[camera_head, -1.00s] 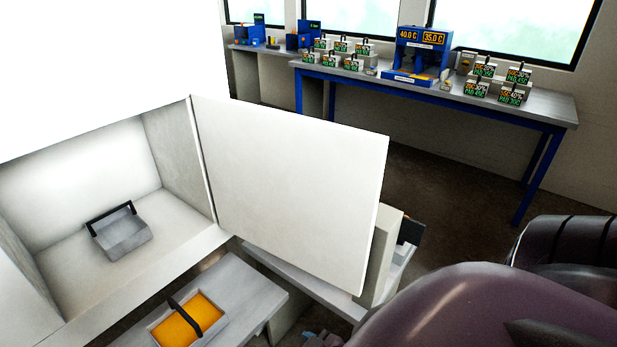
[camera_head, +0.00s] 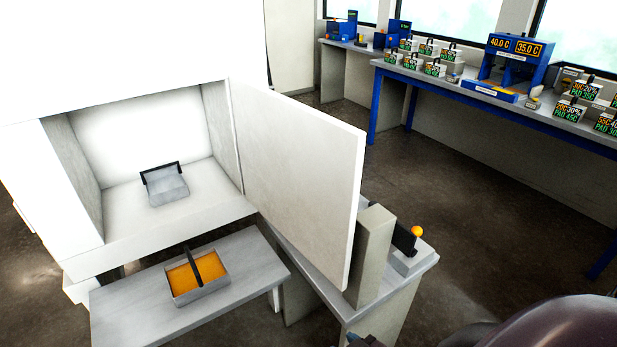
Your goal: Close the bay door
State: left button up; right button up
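The bay door (camera_head: 298,170) is a white flat panel. It stands wide open, hinged at the right side of the white bay (camera_head: 150,232) and swung out toward me. Inside the bay a grey box with a black handle (camera_head: 168,187) sits on the floor. My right arm shows as a dark rounded link at the bottom right; its gripper is out of view. My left gripper is not in view. A small dark piece shows at the bottom edge below the door, too little to identify.
An orange-filled tray with a black handle (camera_head: 198,279) rests on a grey bench (camera_head: 125,305) before the bay. A lever with an orange knob (camera_head: 416,232) stands on a side table (camera_head: 378,292) right of the door. A blue-framed table (camera_head: 459,98) with labelled boxes stands behind.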

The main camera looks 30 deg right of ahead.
aim_at(302, 165)
jog(key=k+l+u, duration=0.1)
jog(key=k+l, duration=0.15)
jog(key=l, duration=0.15)
jog(key=k+l+u, duration=0.1)
jog(key=k+l, duration=0.25)
jog(key=l, duration=0.2)
jog(key=l+u, duration=0.1)
jog(key=l, duration=0.25)
jog(key=k+l, duration=0.15)
jog(key=l, duration=0.15)
jog(key=l+u, duration=0.15)
jog(key=l, duration=0.75)
